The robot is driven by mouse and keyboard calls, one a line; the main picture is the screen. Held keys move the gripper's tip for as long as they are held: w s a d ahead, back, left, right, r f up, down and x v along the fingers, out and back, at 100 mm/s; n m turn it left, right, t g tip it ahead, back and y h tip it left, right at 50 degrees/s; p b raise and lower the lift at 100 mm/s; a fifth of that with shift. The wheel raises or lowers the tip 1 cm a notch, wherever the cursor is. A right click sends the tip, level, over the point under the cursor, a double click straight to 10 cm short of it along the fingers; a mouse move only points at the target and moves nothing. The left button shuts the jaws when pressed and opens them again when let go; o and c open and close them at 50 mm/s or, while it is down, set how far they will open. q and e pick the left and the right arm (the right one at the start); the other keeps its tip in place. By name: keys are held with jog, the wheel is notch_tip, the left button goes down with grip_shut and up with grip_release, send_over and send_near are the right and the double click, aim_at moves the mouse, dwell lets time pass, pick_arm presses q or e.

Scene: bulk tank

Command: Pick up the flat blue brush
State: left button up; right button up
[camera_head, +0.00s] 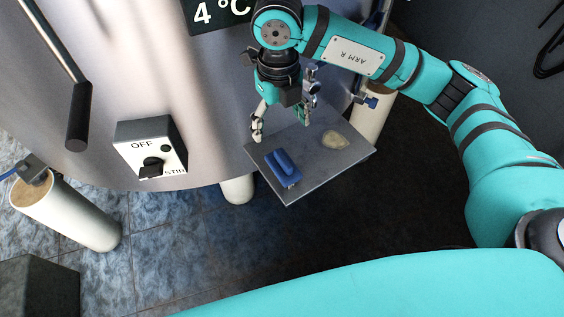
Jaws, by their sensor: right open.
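The flat blue brush (283,167) lies on a small grey shelf (292,194) that juts out beside the steel tank. My right gripper (282,128) is above the back part of the shelf, pointing down, with its fingers spread and nothing between them. Its fingertips are apart from the brush, which lies nearer the shelf's front left edge. My left gripper is not in view.
A pale oval object (335,140) lies on the shelf right of the brush. The steel tank (150,70) fills the left, with a switch box (151,146) and a dark-gripped bar (78,115). A blue valve handle (366,101) is close behind the shelf.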

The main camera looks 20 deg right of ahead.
aim_at(283, 159)
notch_tip(283, 159, down, 10)
jog(key=shift+s+r+p, duration=0.1)
jog(key=shift+p, duration=0.6)
jog(key=shift+f, duration=0.45)
jog(key=f, duration=0.1)
jog(key=f+p, duration=0.1)
jog(key=f, duration=0.2)
jog(key=shift+d+f, duration=0.2)
jog(key=shift+d, duration=0.2)
jog(key=shift+f, duration=0.3)
jog(key=c, duration=1.3)
